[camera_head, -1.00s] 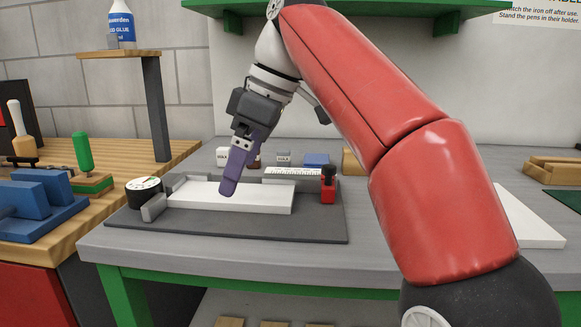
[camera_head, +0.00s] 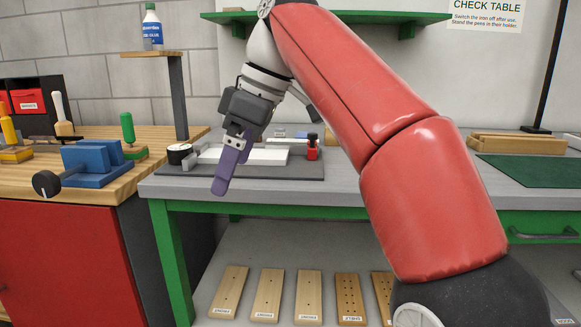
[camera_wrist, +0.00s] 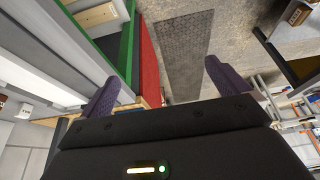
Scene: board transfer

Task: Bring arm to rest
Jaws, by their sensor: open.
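My gripper (camera_head: 228,172) has purple fingers and hangs in front of the workbench's front edge in the head view. In the wrist view my gripper (camera_wrist: 158,85) shows two purple fingers spread wide apart. Nothing is between them; the floor shows beyond. My red and grey arm reaches from the lower right up and over to the gripper. It hides part of the bench top.
The grey workbench (camera_head: 345,186) holds a dark mat (camera_head: 290,172) with a white board (camera_head: 268,156), a black round item (camera_head: 180,153) and a red item (camera_head: 312,152). Several wooden boards (camera_head: 308,296) lie on the lower shelf. A blue vise-like tool (camera_head: 95,165) stands left.

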